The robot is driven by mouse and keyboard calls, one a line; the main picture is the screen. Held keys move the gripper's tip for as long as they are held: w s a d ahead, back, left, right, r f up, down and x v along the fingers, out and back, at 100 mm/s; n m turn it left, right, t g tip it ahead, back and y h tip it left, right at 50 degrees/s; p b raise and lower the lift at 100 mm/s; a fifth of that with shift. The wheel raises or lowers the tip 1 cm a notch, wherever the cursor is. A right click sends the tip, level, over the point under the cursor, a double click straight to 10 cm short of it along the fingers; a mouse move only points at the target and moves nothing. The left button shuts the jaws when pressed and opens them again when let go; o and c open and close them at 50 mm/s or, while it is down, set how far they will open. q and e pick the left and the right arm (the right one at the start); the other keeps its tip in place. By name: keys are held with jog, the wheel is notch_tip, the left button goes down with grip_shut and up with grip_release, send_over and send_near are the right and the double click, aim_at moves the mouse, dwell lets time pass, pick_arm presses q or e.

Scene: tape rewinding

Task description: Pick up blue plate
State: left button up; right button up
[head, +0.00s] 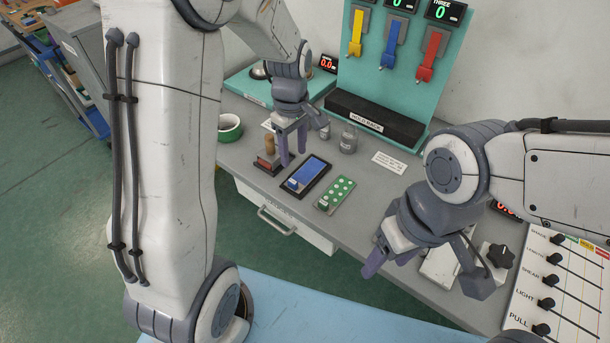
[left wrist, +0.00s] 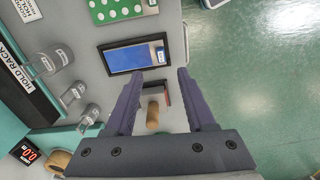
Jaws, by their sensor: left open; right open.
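The blue plate (head: 307,174) lies in a black frame on the grey bench, with a small white label at one end. It also shows in the left wrist view (left wrist: 128,58), just beyond my fingertips. My left gripper (head: 292,155) is open, pointing down above the bench beside the frame's far left end. In the left wrist view the gripper (left wrist: 158,75) has nothing between its fingertips, and the plate is apart from both fingers. My right gripper (head: 422,280) is open and empty near the bench's front edge, to the right of the plate.
A wooden-handled tool (head: 269,144) stands close to my left fingers. A green board with white dots (head: 335,194) lies right of the frame. A green tape roll (head: 229,128) sits left.

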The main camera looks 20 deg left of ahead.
pick_arm(q)
jog(key=n, duration=0.1)
send_over(293, 181)
jog(key=f, duration=0.5)
jog(key=shift+w+a, duration=0.1)
jog(key=shift+a, duration=0.15)
jog(key=shift+d+f+p, duration=0.15)
jog(key=shift+f+p, duration=0.3)
jog(key=shift+f, duration=1.1)
jog(key=shift+d+f+p, duration=0.1)
jog(key=shift+f+p, duration=0.3)
jog(key=shift+f, duration=1.15)
grip_shut()
